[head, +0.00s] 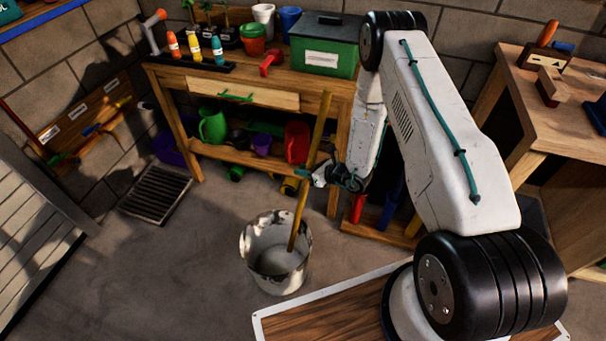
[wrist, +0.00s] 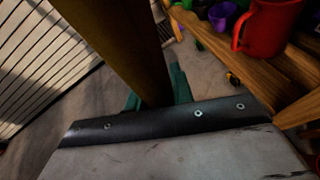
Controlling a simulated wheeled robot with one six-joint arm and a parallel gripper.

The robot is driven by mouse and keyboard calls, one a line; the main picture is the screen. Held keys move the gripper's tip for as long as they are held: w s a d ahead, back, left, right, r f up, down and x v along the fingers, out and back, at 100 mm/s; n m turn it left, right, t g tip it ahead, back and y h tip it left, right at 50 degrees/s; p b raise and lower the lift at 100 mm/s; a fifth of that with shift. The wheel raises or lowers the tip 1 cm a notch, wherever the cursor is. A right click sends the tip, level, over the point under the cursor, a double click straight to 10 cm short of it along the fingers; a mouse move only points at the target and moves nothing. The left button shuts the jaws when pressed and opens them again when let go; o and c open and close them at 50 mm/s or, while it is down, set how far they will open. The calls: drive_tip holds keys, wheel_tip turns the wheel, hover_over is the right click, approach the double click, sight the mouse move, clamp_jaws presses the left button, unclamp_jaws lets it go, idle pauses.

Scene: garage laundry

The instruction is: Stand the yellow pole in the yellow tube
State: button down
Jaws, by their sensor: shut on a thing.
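The yellow pole (head: 301,207) is a long, dull-yellow stick, tilted, with its top leaning right. Its lower end shows inside a worn white bucket (head: 248,262) on the floor; I cannot tell whether it touches the bottom. My gripper (head: 316,178) is shut on the pole around its middle. In the wrist view the pole (wrist: 122,45) runs down between the green fingers (wrist: 156,97). A red tube (head: 357,207) and a blue tube (head: 391,203) stand in a low wooden rack right of the bucket.
A wooden workbench (head: 190,82) with pots, bottles and a green toolbox (head: 323,47) stands behind the bucket. Its lower shelf holds watering cans. A floor grate (head: 156,194) lies left. A second bench (head: 560,95) stands right. The floor left of the bucket is clear.

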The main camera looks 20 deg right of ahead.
drive_tip(key=w+d+r, duration=0.1)
drive_tip(key=d+r, duration=0.1)
drive_tip(key=r, duration=0.9)
drive_tip(key=w+d+r, duration=0.1)
drive_tip(key=d+r, duration=0.1)
drive_tip(key=r, duration=0.8)
drive_tip(key=shift+d+r, duration=0.3)
drive_tip(key=shift+r, duration=0.05)
